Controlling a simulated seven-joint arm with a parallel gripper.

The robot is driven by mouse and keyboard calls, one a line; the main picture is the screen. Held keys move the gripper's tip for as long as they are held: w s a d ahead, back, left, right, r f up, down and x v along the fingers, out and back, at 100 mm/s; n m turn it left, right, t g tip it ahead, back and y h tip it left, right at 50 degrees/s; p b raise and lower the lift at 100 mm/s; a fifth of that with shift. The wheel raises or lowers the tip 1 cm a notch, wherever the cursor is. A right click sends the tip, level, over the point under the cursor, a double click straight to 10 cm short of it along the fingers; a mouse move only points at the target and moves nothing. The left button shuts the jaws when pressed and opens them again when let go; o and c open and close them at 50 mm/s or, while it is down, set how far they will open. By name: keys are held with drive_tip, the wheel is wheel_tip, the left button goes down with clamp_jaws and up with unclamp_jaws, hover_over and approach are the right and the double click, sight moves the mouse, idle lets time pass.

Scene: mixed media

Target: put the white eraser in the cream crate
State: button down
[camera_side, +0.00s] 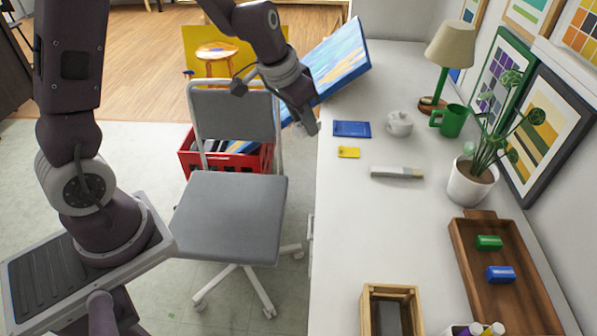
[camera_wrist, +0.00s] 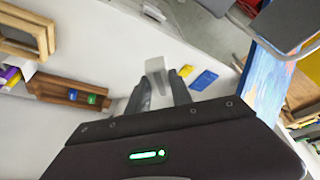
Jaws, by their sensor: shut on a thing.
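My gripper (camera_side: 308,125) is raised near the left edge of the white table, high up from the chair seat. In the wrist view its fingers (camera_wrist: 160,84) are closed on a small pale block, which I take as the white eraser (camera_wrist: 155,66). In the side view the held eraser is hard to make out against the table edge. The cream crate (camera_side: 390,291) stands open at the near end of the table, well apart from my gripper. It also shows at the upper left of the wrist view (camera_wrist: 18,47).
A white and grey bar (camera_side: 397,173) lies mid-table, near a yellow pad (camera_side: 348,152) and a blue pad (camera_side: 352,129). A brown tray (camera_side: 470,255) holds green and blue blocks. A potted plant (camera_side: 470,185) stands on the right. The table between bar and crate is clear.

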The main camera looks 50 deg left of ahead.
drive_tip(key=shift+s+a+r+n, duration=0.15)
drive_tip(key=shift+s+a, duration=0.05)
drive_tip(key=shift+s, duration=0.35)
drive_tip(key=shift+s+a+r+n, duration=0.15)
drive_tip(key=shift+s+a, duration=0.05)
drive_tip(key=shift+s, duration=0.35)
drive_tip(key=w+d+f+m+h, duration=0.3)
drive_tip(key=d+m, duration=0.4)
drive_tip(key=d, duration=0.3)
drive_tip(key=m+g, duration=0.8)
drive_tip(key=m, duration=1.2)
hover_over(392, 328)
drive_tip(key=a, duration=0.1)
wheel_tip(392, 328, down, 10)
drive_tip(key=r, duration=0.1)
drive_tip(key=shift+w+f, duration=0.25)
drive_tip(key=shift+f, duration=0.75)
drive_tip(key=shift+w+f, duration=0.2)
drive_tip(key=shift+f, duration=0.8)
drive_tip(key=shift+f, duration=2.05)
